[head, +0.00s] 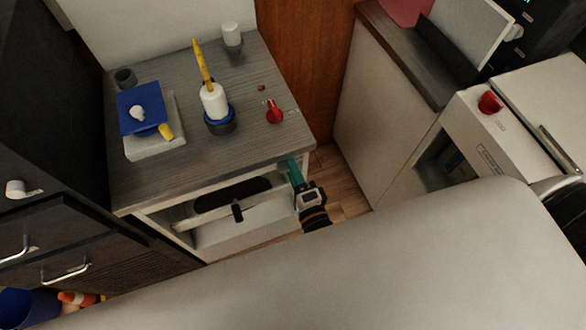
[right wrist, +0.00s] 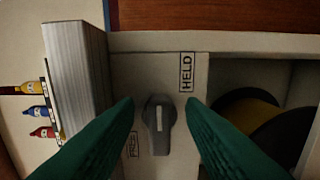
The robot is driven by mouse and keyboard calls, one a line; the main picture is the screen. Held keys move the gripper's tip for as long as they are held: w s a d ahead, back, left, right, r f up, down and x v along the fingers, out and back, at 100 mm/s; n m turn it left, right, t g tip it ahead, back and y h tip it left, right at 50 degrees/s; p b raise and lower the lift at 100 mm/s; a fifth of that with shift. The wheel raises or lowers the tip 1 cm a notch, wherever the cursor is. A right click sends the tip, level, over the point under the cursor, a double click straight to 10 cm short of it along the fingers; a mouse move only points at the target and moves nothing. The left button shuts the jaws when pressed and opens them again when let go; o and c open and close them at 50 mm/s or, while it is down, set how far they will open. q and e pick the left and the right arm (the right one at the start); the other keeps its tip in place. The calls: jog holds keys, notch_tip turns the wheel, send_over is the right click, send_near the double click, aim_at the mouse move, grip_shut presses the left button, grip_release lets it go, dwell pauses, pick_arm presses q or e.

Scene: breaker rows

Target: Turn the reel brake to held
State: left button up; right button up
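The reel brake is a dark grey knob (right wrist: 158,122) with a pale pointer mark, on a light panel in the right wrist view. The mark runs roughly up and down the picture. The HELD label (right wrist: 187,72) is above and right of the knob, the FREE label (right wrist: 132,145) below and left of it. My right gripper (right wrist: 160,108) is open, its green fingers on either side of the knob with a visible gap at each side. In the head view the right gripper (head: 291,170) is at the counter's front right corner, and the knob is hidden. My left gripper is not in view.
A dark and yellow reel (right wrist: 250,115) sits in an opening right of the panel. Floor (head: 345,180) shows right of the counter.

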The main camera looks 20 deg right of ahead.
jog(key=s+b, duration=0.1)
jog(key=s, duration=1)
jog(key=shift+s+d+b, duration=0.2)
jog(key=shift+s+b, duration=0.05)
jog(key=shift+b, duration=0.15)
jog(key=s+d+f+n+g+y, duration=0.15)
jog(key=f+n+g, duration=0.4)
jog(key=f, duration=0.75)
jog(key=s+d+f+n+g+y, duration=0.1)
jog(key=s+f+n+g, duration=0.2)
jog(key=f+n, duration=0.75)
jog(key=s+d+f+n+g+h, duration=0.1)
jog(key=s+d+f+g, duration=0.3)
jog(key=s+f, duration=0.4)
jog(key=s+d+f+n+g+h, duration=0.2)
jog(key=s+d+f+n+g, duration=0.1)
jog(key=s+f, duration=0.4)
jog(key=shift+s+d+f+g, duration=0.4)
jog(key=shift+d+f+g, duration=0.05)
jog(key=shift+f+g, duration=0.35)
